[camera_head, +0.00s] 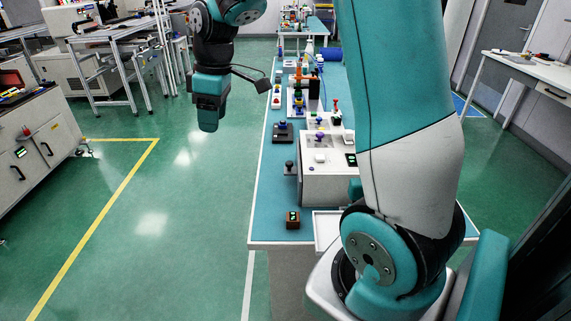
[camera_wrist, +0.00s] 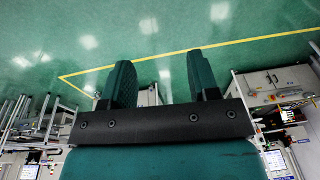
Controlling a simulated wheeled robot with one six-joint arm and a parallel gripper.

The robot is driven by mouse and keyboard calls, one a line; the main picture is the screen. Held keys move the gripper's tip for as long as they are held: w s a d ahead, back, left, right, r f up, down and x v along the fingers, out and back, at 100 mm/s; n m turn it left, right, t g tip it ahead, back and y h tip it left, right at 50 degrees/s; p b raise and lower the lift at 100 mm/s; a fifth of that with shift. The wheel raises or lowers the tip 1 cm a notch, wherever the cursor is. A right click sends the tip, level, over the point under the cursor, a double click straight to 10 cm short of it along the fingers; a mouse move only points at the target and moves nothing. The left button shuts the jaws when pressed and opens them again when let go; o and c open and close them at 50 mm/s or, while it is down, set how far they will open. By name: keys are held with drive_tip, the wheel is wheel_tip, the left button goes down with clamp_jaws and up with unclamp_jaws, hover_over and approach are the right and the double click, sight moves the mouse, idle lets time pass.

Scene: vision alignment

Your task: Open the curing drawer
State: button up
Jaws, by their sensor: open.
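A white box-shaped unit (camera_head: 328,184) stands on the teal bench, left of my upper arm. A dark knob (camera_head: 289,166) stands at its left side. I take this unit to hold the curing drawer, but no drawer outline is clear, and my arm hides part of its right side. My gripper (camera_head: 208,122) hangs over the floor, left of the bench and well apart from the unit. In the wrist view my gripper (camera_wrist: 161,72) has two dark green fingers spread apart, with nothing between them.
The teal bench (camera_head: 267,222) carries a small dark block with a green display (camera_head: 292,218), a black device (camera_head: 283,134) and several coloured parts farther back. A white tray (camera_head: 322,236) lies near its front. A white cabinet (camera_head: 30,150) stands far left. Green floor between is clear.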

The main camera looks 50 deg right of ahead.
drive_tip(key=w+d+f+b, duration=0.1)
drive_tip(key=w+d+f, duration=0.15)
drive_tip(key=d, duration=0.55)
drive_tip(key=w+d+f, duration=0.2)
drive_tip(key=d+f, duration=0.2)
drive_tip(key=d, duration=0.5)
drive_tip(key=g+h, duration=0.1)
approach(289, 162)
drive_tip(key=f+p, duration=0.1)
drive_tip(key=f, duration=0.1)
drive_tip(key=f+p, duration=0.1)
drive_tip(key=f, duration=0.2)
drive_tip(key=f+p, duration=0.1)
drive_tip(key=f, duration=0.2)
drive_tip(key=shift+s+a, duration=0.2)
drive_tip(key=shift+a, duration=0.05)
drive_tip(key=shift+f, duration=0.65)
clamp_jaws()
